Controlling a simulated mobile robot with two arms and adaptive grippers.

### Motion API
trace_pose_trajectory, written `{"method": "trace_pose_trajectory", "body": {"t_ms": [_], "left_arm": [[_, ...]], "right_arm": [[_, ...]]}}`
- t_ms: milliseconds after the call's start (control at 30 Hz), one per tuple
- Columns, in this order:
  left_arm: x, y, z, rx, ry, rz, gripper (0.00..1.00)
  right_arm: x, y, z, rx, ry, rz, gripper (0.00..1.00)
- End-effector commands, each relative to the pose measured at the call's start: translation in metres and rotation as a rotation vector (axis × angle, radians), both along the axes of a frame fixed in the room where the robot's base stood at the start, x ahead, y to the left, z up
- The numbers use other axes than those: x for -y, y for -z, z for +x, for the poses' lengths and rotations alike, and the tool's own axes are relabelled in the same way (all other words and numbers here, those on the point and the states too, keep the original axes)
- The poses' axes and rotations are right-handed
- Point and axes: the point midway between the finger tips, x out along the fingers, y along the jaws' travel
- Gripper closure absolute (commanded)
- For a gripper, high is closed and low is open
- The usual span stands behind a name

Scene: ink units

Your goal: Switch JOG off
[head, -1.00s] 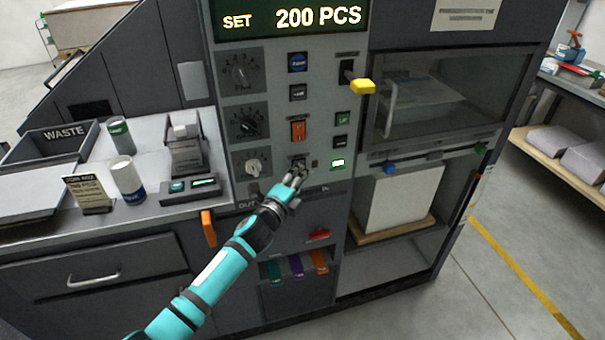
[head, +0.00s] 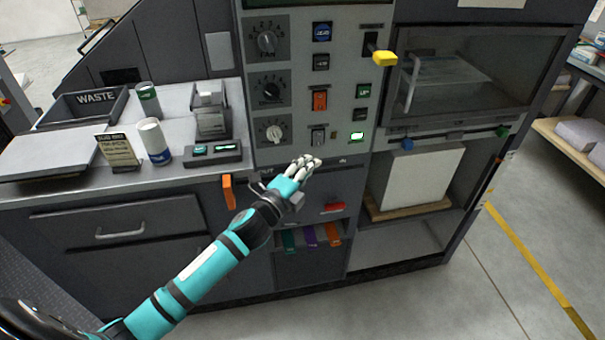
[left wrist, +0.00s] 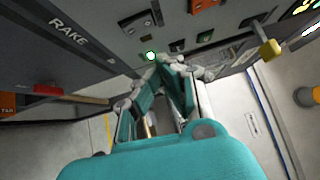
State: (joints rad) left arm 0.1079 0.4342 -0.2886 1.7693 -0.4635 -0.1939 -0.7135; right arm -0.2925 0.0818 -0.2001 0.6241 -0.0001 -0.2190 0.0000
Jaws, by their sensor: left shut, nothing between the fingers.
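The control panel (head: 305,90) stands in front of me. A small toggle switch (head: 317,137) sits low on it, under an orange rocker (head: 319,101). The small labels are too blurred to read, so I cannot tell for certain which control is JOG or how the toggle is set. My left gripper (head: 313,162) is shut and empty, just below the toggle in the picture and seemingly apart from the panel. The left wrist view shows its closed fingers (left wrist: 172,66) near a lit green lamp (left wrist: 151,56). My right gripper is out of view.
A lit green button (head: 357,135) is right of the toggle, and a dial (head: 270,131) is left. A yellow-tipped lever (head: 384,58) sticks out above right. An orange handle (head: 228,191) juts out below left. The counter holds a black device (head: 212,152) and cans.

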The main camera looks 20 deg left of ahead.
Motion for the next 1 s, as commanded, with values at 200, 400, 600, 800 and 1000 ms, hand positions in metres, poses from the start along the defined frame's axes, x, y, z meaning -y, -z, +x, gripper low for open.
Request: {"method": "trace_pose_trajectory", "body": {"t_ms": [200,400,600,800,1000], "left_arm": [[-0.005,-0.001,-0.024,0.0,0.001,0.001,1.0],[-0.005,-0.003,-0.027,0.0,0.0,0.0,1.0],[-0.005,-0.003,-0.027,0.0,0.0,0.0,1.0],[-0.006,0.001,-0.027,-0.008,-0.002,-0.005,1.0],[-0.022,0.079,-0.029,-0.174,-0.058,-0.119,1.0]], "right_arm": [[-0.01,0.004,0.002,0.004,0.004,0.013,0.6],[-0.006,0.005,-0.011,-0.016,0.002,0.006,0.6],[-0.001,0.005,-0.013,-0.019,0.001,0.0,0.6],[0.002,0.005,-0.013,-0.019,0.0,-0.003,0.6],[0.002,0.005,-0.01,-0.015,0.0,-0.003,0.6]]}}
